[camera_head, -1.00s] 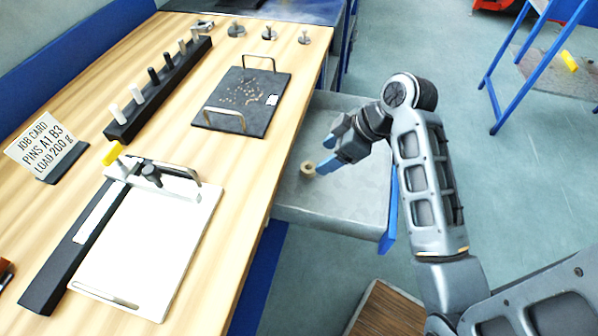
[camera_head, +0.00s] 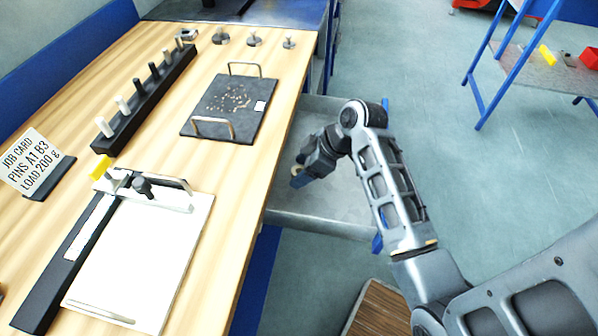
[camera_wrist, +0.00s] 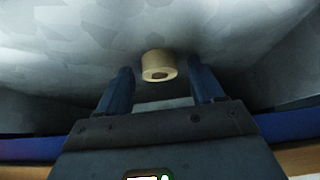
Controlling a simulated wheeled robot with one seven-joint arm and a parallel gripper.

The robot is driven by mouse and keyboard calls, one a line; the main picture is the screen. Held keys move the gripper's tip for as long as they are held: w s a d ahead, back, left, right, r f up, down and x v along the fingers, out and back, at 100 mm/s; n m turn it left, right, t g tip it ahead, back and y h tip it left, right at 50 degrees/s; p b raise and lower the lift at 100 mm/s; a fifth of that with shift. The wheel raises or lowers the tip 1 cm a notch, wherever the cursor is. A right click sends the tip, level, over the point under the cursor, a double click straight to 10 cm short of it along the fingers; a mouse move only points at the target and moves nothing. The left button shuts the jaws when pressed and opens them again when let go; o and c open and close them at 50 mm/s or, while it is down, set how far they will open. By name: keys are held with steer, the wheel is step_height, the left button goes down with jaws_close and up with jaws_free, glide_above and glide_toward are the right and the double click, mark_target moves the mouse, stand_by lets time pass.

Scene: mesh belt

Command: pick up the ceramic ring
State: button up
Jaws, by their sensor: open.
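The ceramic ring (camera_wrist: 158,64) is a short cream cylinder with a dark hole. In the wrist view it sits on the grey metal drawer floor (camera_wrist: 60,45), just beyond and between my fingertips. My gripper (camera_wrist: 160,82) is open, with one blue finger on each side and nothing held. In the head view my gripper (camera_head: 298,178) reaches down into the open drawer (camera_head: 325,210). There the ring (camera_head: 296,169) is mostly hidden by the gripper, with only a small pale part showing.
The wooden table (camera_head: 225,200) is left of the drawer. On it are a dark tray (camera_head: 222,130) with wire handles, a white board (camera_head: 140,255), a black pin rack (camera_head: 130,125) and a job card (camera_head: 38,160). A blue-legged stand (camera_head: 490,70) is at the upper right.

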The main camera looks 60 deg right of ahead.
steer(key=c, duration=1.1)
steer(key=shift+r, duration=0.15)
